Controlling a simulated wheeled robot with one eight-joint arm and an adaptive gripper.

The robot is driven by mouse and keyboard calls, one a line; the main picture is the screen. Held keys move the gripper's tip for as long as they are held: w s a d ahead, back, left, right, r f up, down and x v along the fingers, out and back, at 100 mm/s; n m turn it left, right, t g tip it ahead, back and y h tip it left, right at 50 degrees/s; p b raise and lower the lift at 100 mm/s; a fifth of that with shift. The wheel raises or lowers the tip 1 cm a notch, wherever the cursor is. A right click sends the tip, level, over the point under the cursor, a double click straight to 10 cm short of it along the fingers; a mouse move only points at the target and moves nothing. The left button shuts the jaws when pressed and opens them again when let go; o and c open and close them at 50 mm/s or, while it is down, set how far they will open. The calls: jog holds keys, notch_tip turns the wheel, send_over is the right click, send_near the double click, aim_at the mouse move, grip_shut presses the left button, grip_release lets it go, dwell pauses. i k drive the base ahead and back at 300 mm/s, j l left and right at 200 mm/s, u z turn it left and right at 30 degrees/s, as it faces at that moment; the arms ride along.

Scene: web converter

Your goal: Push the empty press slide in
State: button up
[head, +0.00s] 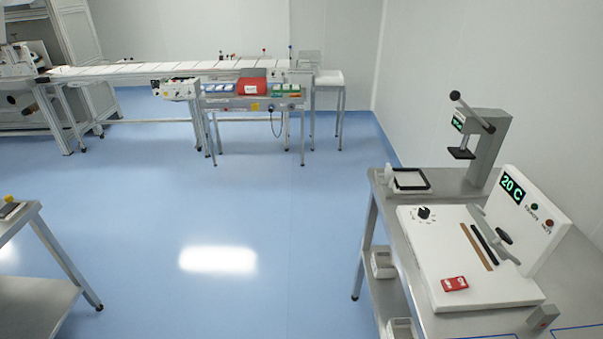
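The press (485,150) stands on the steel table at the right, with a grey column, a dark lever with a round knob, a small green display and a dark press plate. The press slide (428,186) is a dark-rimmed frame with a pale inside, left of the press plate. It sits out from under the plate, and I see nothing lying in it. A small white piece, perhaps its handle (389,173), is at its left end. My gripper is not in view.
White bins (382,265) are below. Blue floor (290,215) left of the table is clear. A conveyor (140,70) runs behind.

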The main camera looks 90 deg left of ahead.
aim_at(401, 180)
jog(key=u, duration=2.6)
